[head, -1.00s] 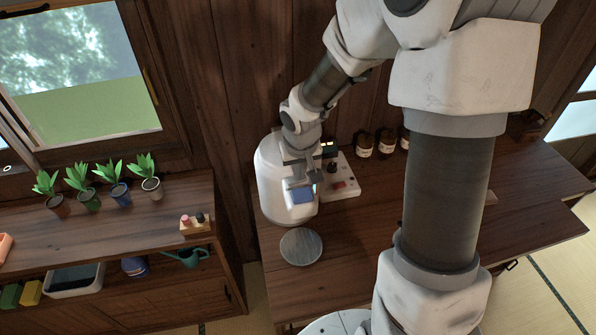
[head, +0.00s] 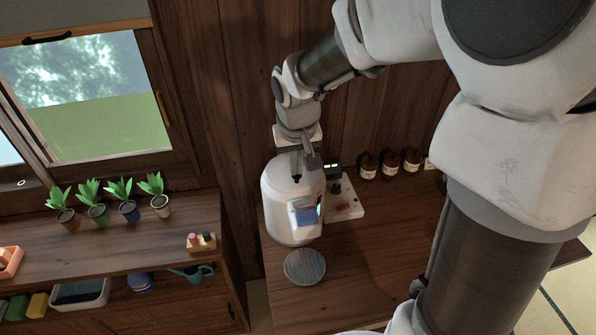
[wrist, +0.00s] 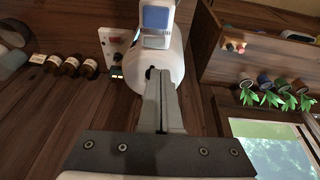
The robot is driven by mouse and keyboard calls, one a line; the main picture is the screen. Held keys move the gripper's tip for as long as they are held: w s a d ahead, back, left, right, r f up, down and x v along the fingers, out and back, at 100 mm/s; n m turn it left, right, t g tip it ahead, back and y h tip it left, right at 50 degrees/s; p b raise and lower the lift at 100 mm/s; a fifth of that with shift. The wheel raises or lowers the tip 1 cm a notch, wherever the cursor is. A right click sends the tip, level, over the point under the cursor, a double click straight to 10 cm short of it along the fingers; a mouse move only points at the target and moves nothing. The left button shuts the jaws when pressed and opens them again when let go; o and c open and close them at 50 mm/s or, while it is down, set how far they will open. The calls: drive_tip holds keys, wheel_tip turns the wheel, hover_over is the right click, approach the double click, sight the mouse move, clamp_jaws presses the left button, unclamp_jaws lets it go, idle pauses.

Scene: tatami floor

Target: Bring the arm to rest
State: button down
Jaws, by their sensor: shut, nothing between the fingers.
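My gripper (head: 297,172) is shut and empty. In the head view it points down just above the top of a white rounded machine (head: 290,200) with a small blue screen. In the wrist view my shut fingers (wrist: 160,80) reach toward the same white machine (wrist: 172,72). I cannot tell whether the fingertips touch it. My arm reaches in from the upper right, with its large links covering the right side of the head view.
A round grey disc (head: 305,267) lies in front of the machine. A control box (head: 343,198) and brown bottles (head: 390,163) stand to its right. Several potted plants (head: 129,211) and a small rack (head: 201,242) stand on the left shelf. A wooden wall is behind.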

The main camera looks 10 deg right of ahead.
drive_tip(key=shift+s+r, duration=0.1)
drive_tip(key=shift+r, duration=0.2)
